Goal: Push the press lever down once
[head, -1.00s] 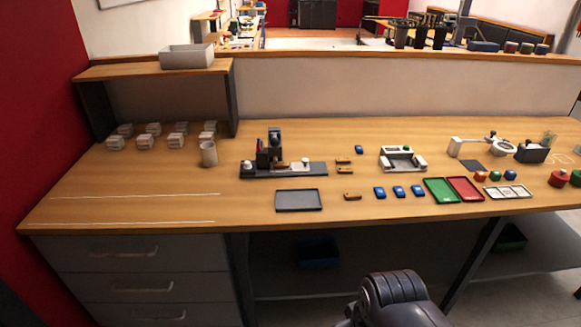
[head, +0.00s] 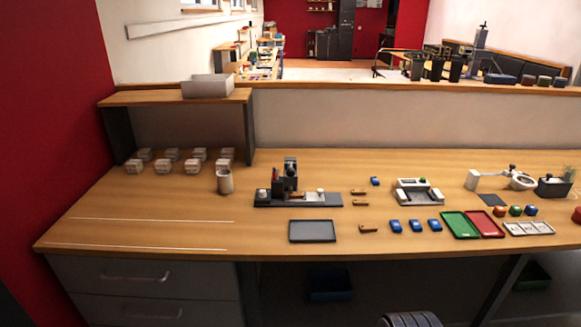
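A small dark press (head: 291,172) stands on a long dark base plate (head: 327,201) near the middle of the wooden bench. A dark upright part with a little red rises at its left side; I cannot tell clearly which part is the lever. A small brown piece lies at the foot of the press, and a light knob stands at each side on the base. Only a dark rounded part of my own arm shows at the bottom edge, well in front of the bench and apart from the press. My gripper is not in view.
A dark tray (head: 312,239) lies in front of the press. A beige cup (head: 224,181) stands to its left. Brown and blue pieces, a grey-white device (head: 418,197), a green tray (head: 459,233) and a red tray (head: 489,231) are to the right. The bench's front left is clear.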

